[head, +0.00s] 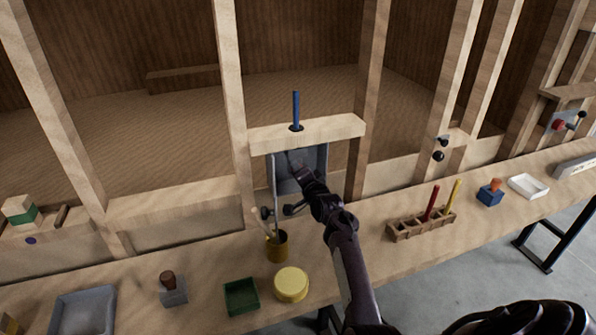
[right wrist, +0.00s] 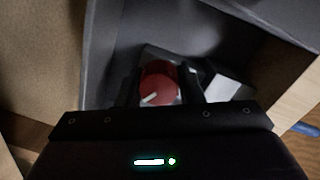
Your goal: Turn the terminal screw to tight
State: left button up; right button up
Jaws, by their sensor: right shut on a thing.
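A round red screw head with a white pointer mark (right wrist: 158,78) sits inside a grey box in the right wrist view. The mark points toward the lower left of that view. My right gripper (head: 297,163) reaches into the open grey box (head: 318,160) between two wooden studs. Its fingers stand on both sides of the red head in the right wrist view, shut on it. In the head view the gripper and arm hide the screw. A pale block (right wrist: 228,88) lies just right of the right finger. My left gripper is not in view.
A wooden ledge (head: 340,127) with a blue-handled tool (head: 296,108) crosses above the box.

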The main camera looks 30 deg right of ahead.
jog(key=shift+f, duration=0.15)
jog(key=o, duration=0.7)
jog(key=shift+s, duration=0.1)
jog(key=shift+v, duration=3.9)
